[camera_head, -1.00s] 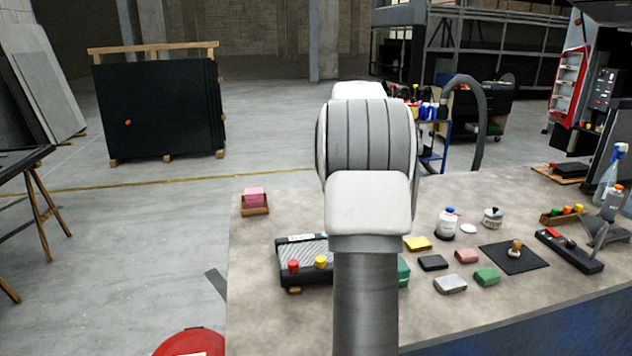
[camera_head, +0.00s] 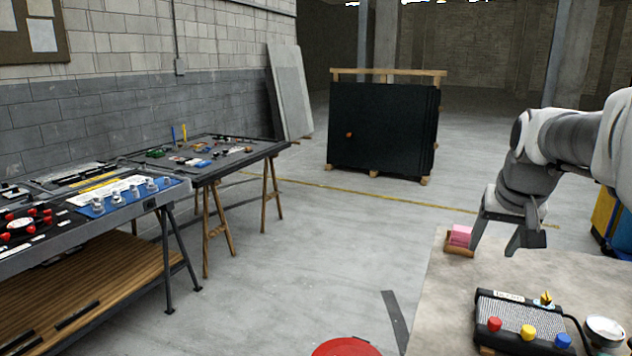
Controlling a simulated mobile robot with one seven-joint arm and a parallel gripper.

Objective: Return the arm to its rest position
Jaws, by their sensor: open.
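My arm comes in from the right edge, bent, with its wrist hanging over the far left part of the workbench (camera_head: 435,310). My gripper (camera_head: 495,250) points down with its two dark fingers spread apart, and nothing shows between them.
A black box with coloured knobs (camera_head: 520,322) and a round white-faced gauge (camera_head: 604,332) are on the bench below the gripper. A red round object (camera_head: 346,347) is at the bottom. Trestle tables (camera_head: 262,150) stand left. Open floor (camera_head: 330,250) lies between.

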